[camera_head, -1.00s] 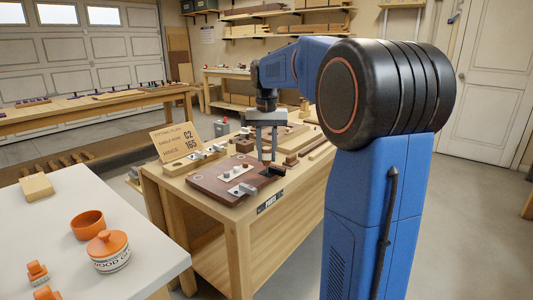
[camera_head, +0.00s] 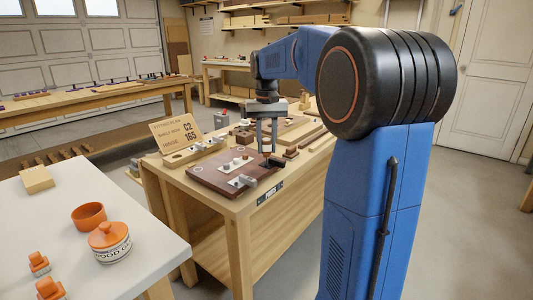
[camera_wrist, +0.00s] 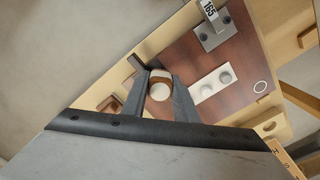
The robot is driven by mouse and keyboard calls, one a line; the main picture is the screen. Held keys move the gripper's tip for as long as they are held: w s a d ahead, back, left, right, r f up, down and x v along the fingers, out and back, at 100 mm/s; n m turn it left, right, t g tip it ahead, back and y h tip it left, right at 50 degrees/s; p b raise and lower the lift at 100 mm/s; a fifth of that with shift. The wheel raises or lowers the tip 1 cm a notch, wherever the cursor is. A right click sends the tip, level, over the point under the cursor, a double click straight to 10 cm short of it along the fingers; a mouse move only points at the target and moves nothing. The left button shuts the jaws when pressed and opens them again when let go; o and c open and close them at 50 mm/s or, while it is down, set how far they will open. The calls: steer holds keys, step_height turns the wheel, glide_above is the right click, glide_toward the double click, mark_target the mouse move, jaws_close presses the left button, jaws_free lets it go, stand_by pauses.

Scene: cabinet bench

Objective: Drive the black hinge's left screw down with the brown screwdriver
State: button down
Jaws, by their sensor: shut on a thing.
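My gripper (camera_head: 267,150) is shut on the brown screwdriver (camera_wrist: 160,76), above the right side of a dark brown board (camera_head: 212,182). In the wrist view the screwdriver's round end, brown with a pale disc, shows between my two fingers (camera_wrist: 160,92). In the head view its lower part points down toward the board's right edge. The black hinge (camera_head: 278,162) is a small dark shape there, just below and right of the fingers. Its screws cannot be made out, nor whether the tip touches one. A white plate (camera_head: 236,165) with round pegs lies on the board to the left.
A silver clamp (camera_head: 249,180) sits at the board's front edge. Wooden blocks (camera_head: 290,152) lie to the right. A white table (camera_head: 60,220) with orange pots is at front left.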

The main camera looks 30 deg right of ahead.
step_height(320, 180, up, 7)
steer(key=shift+f, duration=3.1)
steer(key=shift+f, duration=0.4)
